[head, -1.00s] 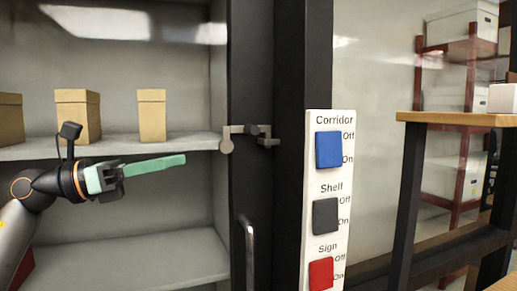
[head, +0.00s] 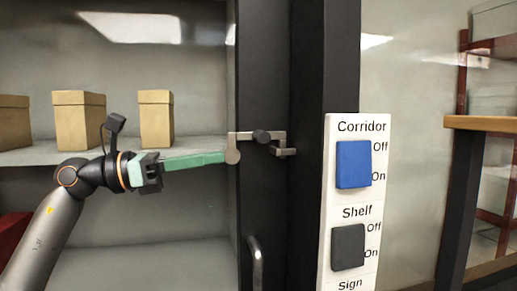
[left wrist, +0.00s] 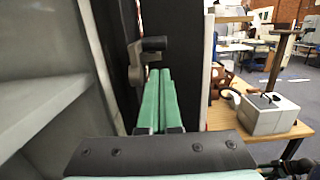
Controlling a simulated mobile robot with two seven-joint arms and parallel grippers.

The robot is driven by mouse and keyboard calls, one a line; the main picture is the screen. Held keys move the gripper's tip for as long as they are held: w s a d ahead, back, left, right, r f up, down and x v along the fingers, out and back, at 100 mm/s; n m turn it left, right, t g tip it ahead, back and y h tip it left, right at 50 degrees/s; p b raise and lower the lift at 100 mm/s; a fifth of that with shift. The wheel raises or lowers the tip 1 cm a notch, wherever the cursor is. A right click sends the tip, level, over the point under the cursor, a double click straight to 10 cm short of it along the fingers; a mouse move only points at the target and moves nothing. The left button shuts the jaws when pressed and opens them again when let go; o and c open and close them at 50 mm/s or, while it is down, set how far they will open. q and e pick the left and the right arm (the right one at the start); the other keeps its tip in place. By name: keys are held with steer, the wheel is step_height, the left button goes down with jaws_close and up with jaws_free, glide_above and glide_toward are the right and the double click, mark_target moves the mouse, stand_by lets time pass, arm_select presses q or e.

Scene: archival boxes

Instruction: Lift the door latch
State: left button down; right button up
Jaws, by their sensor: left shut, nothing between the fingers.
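The door latch (head: 262,137) is a grey metal bar with a dark pivot knob, mounted across the dark door frame. In the left wrist view the latch (left wrist: 136,62) stands just beyond and left of the green fingertips (left wrist: 159,72). My right gripper is not in view.
A vertical door handle (head: 255,262) is below the latch. A white switch panel (head: 328,205) with blue and dark switches is to the right. Tan boxes (head: 80,120) stand on the shelf (head: 195,148) behind my arm. A wooden table (left wrist: 285,130) holds a grey device in the left wrist view.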

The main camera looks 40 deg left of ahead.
arm_select(q)
steer(key=p+x, duration=0.2)
steer(key=x, duration=0.1)
steer(key=p+x, duration=0.2)
steer(key=x, duration=0.2)
steer(key=shift+d+r, duration=0.1)
steer(key=shift+r, duration=0.15)
steer(key=shift+w+d+f+p, duration=0.15)
steer(key=shift+w+d+p, duration=0.4)
steer(key=shift+w+p, duration=0.2)
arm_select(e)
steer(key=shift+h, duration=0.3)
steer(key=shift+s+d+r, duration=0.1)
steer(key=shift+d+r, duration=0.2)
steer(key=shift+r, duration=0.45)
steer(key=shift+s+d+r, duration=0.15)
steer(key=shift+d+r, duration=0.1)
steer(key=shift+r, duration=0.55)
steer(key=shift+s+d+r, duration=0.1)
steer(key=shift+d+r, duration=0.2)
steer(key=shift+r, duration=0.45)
